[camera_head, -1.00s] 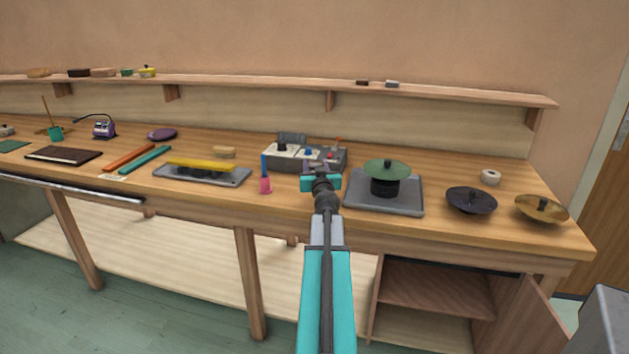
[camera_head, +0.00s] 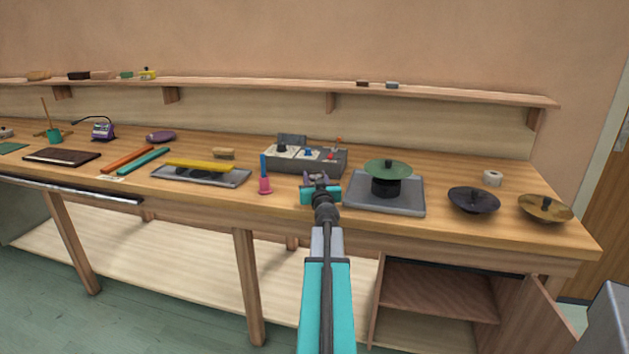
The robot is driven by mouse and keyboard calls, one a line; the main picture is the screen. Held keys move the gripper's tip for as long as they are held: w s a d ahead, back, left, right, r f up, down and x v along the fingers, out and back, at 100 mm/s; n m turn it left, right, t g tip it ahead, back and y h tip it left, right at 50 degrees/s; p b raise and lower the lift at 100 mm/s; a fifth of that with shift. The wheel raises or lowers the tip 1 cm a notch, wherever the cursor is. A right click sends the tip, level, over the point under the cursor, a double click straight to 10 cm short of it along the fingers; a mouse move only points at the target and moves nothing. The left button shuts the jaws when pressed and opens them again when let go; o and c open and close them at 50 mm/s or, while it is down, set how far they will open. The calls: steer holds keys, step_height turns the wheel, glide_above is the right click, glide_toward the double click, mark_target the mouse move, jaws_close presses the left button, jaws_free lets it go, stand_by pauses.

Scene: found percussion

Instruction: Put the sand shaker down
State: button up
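My gripper (camera_head: 319,180) is over the front part of the wooden workbench (camera_head: 290,203), in front of the grey control box. Its dark fingertips are small and partly hidden by the teal wrist. I cannot tell whether they are apart or hold something. I cannot make out a sand shaker for sure; if it is at the fingers, the wrist hides most of it.
The grey box with knobs (camera_head: 283,164) is behind my gripper. A grey tray (camera_head: 410,204) with a green lid-like disc (camera_head: 388,169) is close on the right. Dark (camera_head: 473,201) and brass (camera_head: 544,208) dishes stand farther right.

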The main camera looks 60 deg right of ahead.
steer(key=shift+f, duration=0.2)
steer(key=o, duration=1.3)
steer(key=shift+f+b, duration=0.1)
steer(key=shift+b, duration=0.55)
